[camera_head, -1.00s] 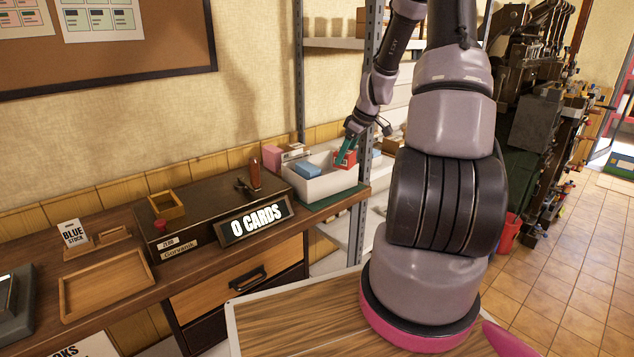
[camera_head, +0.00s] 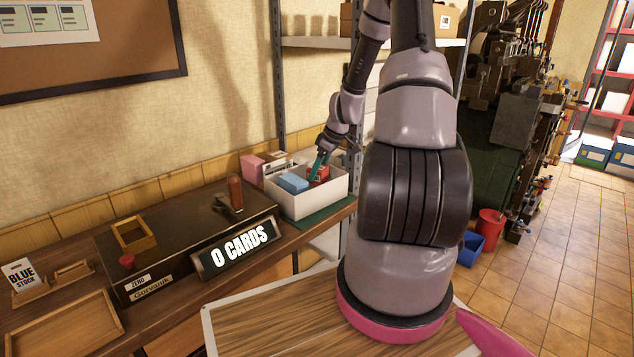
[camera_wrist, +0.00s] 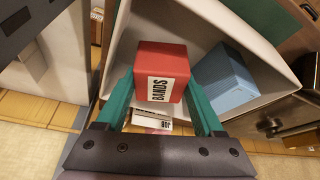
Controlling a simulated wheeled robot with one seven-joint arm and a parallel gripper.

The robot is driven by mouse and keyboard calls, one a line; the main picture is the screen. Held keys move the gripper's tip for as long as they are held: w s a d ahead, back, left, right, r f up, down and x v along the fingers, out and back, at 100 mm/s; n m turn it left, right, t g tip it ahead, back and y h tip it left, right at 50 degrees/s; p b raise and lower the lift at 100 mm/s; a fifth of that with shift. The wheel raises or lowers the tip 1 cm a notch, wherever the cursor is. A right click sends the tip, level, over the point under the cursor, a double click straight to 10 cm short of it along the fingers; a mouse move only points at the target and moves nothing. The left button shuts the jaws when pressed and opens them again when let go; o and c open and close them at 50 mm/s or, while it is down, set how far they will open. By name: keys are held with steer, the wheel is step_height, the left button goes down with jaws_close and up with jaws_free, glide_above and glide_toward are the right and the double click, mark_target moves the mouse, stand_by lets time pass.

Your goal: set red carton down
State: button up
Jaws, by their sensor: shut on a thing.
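The red carton (camera_head: 318,175), labelled BANDS, is at the right end of the white bin (camera_head: 306,207) on the bench. In the wrist view the red carton (camera_wrist: 163,68) sits between the green fingers of my gripper (camera_wrist: 162,92), inside the bin's walls. My gripper (camera_head: 320,163) is shut on it from above. A blue box (camera_head: 293,183) lies in the bin to its left; it also shows in the wrist view (camera_wrist: 224,78). Whether the carton touches the bin floor cannot be told.
A pink box (camera_head: 252,168) and a white labelled box stand behind the bin. The card counter (camera_head: 237,248) with a brown-handled lever (camera_head: 235,193) is to its left. A metal shelf post (camera_head: 279,80) rises close behind. A wooden tray (camera_head: 65,335) lies at far left.

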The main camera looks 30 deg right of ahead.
mark_target(318, 180)
steer(key=shift+f, duration=1.95)
steer(key=o, duration=1.1)
steer(key=shift+f, duration=0.1)
steer(key=shift+o, duration=0.2)
